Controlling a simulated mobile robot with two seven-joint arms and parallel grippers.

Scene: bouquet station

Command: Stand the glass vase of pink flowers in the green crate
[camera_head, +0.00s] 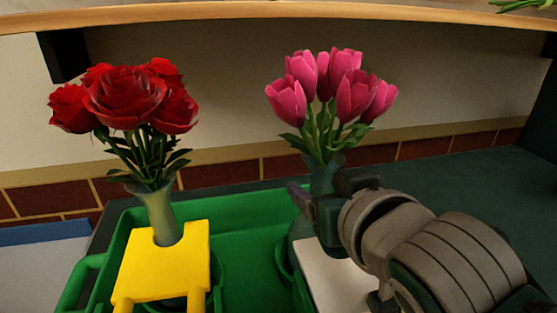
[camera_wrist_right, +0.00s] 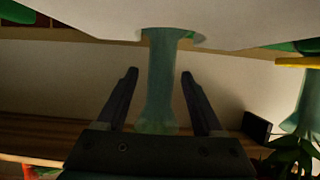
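The glass vase (camera_head: 322,177) of pink flowers (camera_head: 330,85) stands upright at the right part of the green crate (camera_head: 245,205). Its lower part is hidden in the head view by my gripper and a white plate (camera_head: 330,278). My right gripper (camera_head: 320,200) is at the vase's neck. In the right wrist view, which looks upside down, the vase (camera_wrist_right: 160,85) is between the two fingers (camera_wrist_right: 159,76), with a visible gap on each side. The gripper is open around it. The vase meets a notch in the white plate there. My left gripper is not in view.
A wooden shelf (camera_head: 280,12) spans the top. The dark table (camera_head: 470,185) is clear at right. A blue-edged white surface (camera_head: 45,265) lies left.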

